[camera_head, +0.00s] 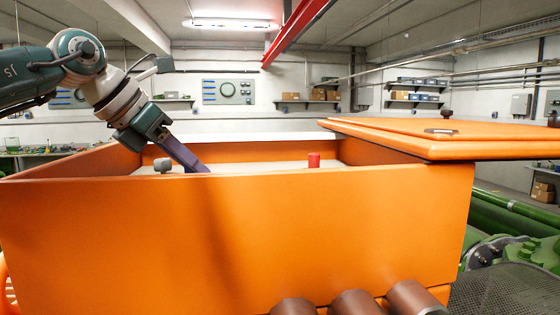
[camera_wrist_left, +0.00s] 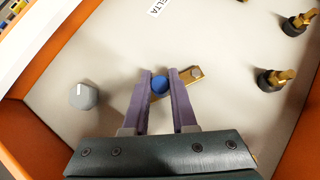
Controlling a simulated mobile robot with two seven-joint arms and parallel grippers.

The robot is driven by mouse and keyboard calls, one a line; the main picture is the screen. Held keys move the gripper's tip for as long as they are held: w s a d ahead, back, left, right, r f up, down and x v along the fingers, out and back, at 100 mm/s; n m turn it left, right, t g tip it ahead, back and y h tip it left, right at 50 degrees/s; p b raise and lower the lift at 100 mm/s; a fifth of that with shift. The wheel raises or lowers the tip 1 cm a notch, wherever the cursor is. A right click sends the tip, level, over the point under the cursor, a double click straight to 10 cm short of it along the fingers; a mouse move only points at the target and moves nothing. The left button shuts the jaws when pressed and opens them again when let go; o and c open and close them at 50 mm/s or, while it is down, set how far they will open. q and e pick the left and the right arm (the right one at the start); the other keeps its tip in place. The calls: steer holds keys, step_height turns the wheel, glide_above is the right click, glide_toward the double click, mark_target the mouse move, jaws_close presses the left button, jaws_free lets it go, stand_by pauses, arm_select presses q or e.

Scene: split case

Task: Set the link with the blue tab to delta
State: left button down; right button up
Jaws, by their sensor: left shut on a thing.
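The blue tab (camera_wrist_left: 159,85) sits on a brass link (camera_wrist_left: 187,77) on the pale panel inside the orange case, in the left wrist view. The link runs slantwise, with a bolt head at its right end; part of it is hidden behind my fingers. My left gripper (camera_wrist_left: 160,74) is shut on the blue tab, with one purple finger on each side. In the head view my left gripper (camera_head: 200,170) reaches down into the case, and the front wall hides the tab. A label (camera_wrist_left: 157,8), partly cut off and reading "ELTA", is above the link. My right gripper is not in view.
The orange case (camera_head: 230,235) has high walls, and its lid (camera_head: 450,135) projects to the right. A grey knob (camera_wrist_left: 83,96) is left of the link. Brass terminals (camera_wrist_left: 275,80) stand to the right. A red knob (camera_head: 314,160) rises inside the case.

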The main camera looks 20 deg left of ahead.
arm_select(q)
steer(key=shift+w+m+h+b, duration=0.35)
steer(key=shift+m+h+b, duration=0.05)
steer(key=shift+m+b, duration=0.2)
steer(key=shift+w+m+g+h, duration=0.35)
steer(key=shift+m+g+h, duration=0.2)
steer(key=shift+m, duration=0.25)
steer(key=c, duration=0.7)
jaws_free()
